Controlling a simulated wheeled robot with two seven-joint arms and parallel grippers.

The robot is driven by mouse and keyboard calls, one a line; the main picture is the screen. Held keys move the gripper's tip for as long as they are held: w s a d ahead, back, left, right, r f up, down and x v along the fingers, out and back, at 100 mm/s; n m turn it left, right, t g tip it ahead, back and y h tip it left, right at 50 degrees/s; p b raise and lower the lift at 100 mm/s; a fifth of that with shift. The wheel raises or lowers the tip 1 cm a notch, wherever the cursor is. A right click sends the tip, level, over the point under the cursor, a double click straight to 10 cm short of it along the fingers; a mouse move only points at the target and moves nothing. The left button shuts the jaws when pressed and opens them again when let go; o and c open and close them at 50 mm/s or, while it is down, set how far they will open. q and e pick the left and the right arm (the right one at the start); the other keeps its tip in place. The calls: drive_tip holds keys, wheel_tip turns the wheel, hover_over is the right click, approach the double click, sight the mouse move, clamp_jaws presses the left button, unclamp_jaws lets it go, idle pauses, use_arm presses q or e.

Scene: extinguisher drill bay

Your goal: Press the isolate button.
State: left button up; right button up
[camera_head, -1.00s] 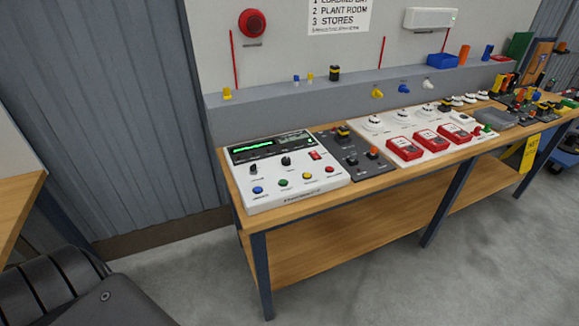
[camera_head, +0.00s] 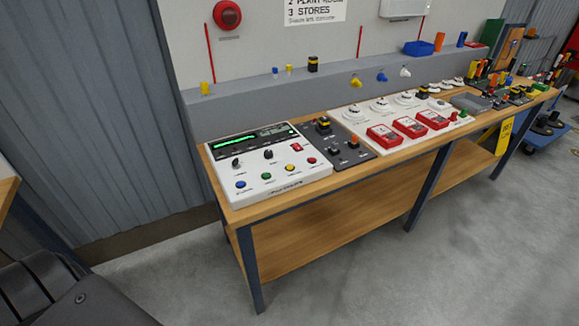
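A white control panel (camera_head: 222,177) sits at the left end of the wooden bench. It has a lit green display (camera_head: 234,143), two black knobs and a red switch (camera_head: 296,147). Along its front edge are a blue button (camera_head: 241,184), a green button (camera_head: 266,176), a yellow button (camera_head: 290,168) and a red button (camera_head: 311,161). Their labels are too small to read, so I cannot tell which is isolate. Neither of my grippers is in view, and nothing covers the panel.
A dark grey panel (camera_head: 350,156) with a black-and-yellow switch is beside it. Further right are red call points (camera_head: 384,136), white detectors and a grey tray. The bench (camera_head: 330,200) has dark legs and a lower shelf. The floor (camera_head: 350,280) in front is clear.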

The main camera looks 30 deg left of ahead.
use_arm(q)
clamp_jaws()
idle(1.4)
